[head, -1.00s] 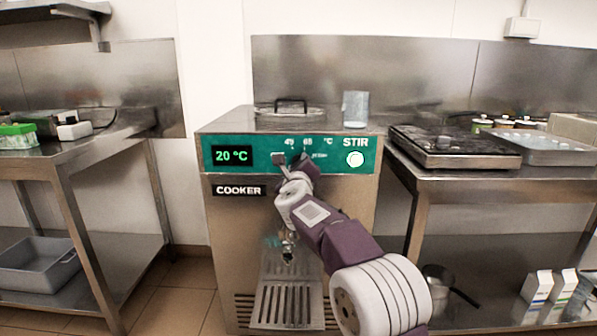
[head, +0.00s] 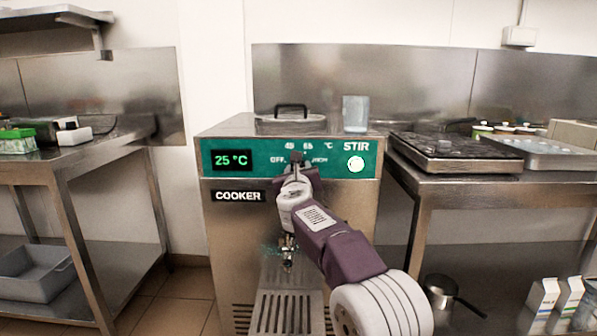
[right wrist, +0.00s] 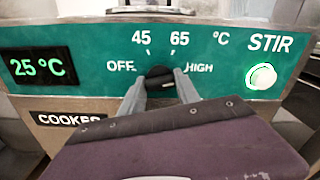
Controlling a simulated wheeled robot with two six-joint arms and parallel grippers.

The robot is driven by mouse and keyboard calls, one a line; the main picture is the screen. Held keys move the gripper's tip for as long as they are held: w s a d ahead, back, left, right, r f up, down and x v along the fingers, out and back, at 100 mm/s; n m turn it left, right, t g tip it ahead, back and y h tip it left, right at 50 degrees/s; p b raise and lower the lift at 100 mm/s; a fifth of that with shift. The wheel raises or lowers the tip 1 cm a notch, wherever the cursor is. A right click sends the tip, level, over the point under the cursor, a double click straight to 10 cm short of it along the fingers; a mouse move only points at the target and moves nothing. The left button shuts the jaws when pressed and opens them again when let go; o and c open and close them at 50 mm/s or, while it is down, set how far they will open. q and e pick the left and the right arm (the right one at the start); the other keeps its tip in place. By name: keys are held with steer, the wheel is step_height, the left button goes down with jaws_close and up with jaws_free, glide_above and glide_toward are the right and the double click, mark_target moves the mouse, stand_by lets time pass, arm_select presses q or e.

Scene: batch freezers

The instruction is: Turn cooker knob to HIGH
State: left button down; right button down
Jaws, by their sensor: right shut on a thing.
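The cooker (head: 225,225) is a steel cabinet with a teal control panel. Its black knob (right wrist: 158,74) sits among the labels OFF, 45, 65 and HIGH in the right wrist view. My right gripper (right wrist: 161,84) is shut on the knob, with one grey finger on each side. In the head view, my right gripper (head: 296,164) covers most of the knob. I cannot clearly tell which label the knob points to. The green display (head: 231,160) reads 25 °C. My left gripper is not in view.
A lit round STIR button (head: 355,164) is right of the knob. A lid (head: 284,121) and a clear cup (head: 355,113) are on the cooker's top. A spout (head: 288,250) and drip grate (head: 285,312) are below. Steel tables flank the cooker.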

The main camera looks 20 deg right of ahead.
stand_by(0.3)
steer(key=c, duration=0.9)
jaws_free()
steer(key=b+v, duration=0.1)
steer(key=v, duration=0.8)
steer(key=shift+s, duration=0.1)
